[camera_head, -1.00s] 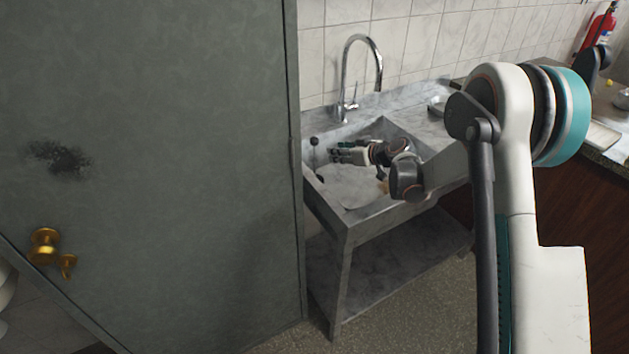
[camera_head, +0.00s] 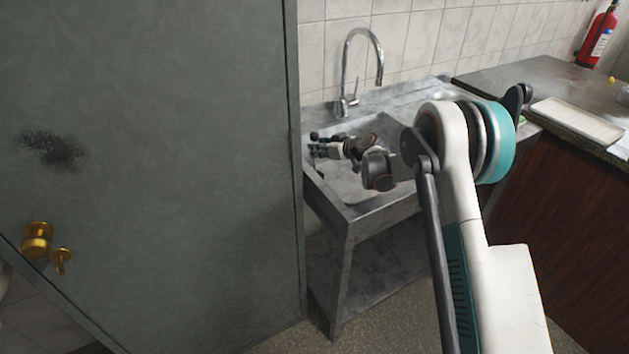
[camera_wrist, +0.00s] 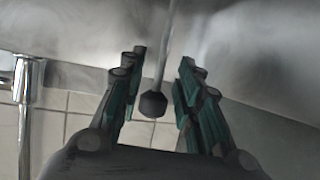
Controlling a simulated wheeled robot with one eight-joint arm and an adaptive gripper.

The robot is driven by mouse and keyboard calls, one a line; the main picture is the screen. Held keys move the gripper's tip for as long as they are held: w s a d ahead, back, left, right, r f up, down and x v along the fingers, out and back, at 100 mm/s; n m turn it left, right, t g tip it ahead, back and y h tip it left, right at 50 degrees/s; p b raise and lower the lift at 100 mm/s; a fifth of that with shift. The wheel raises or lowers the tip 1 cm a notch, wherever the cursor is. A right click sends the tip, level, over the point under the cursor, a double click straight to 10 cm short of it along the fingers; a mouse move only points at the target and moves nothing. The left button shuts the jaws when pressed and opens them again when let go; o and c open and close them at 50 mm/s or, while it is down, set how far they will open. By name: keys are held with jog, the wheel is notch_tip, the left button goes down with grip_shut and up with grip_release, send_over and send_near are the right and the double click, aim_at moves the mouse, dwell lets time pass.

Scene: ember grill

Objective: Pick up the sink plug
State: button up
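The sink plug (camera_wrist: 153,104) shows in the wrist view as a dark faceted knob on a thin grey stem. It sits between the two green-and-black fingers of my gripper (camera_wrist: 163,58), with a gap visible on each side. My gripper is open and not closed on it. In the head view my gripper (camera_head: 318,145) is over the left part of the grey sink basin (camera_head: 350,188). There I cannot clearly tell the plug from the dark fingers.
A chrome tap (camera_head: 345,75) stands behind the basin; it also shows at the left of the wrist view (camera_wrist: 24,100). A grey door (camera_head: 170,190) stands close left of the sink. A counter with a white tray (camera_head: 577,120) is at the right.

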jog(key=x, duration=0.3)
jog(key=shift+w+a+f+b, duration=0.15)
jog(key=shift+f+b, duration=0.05)
jog(key=shift+b, duration=0.2)
grip_shut()
jog(key=shift+r, duration=0.1)
jog(key=shift+r, duration=0.1)
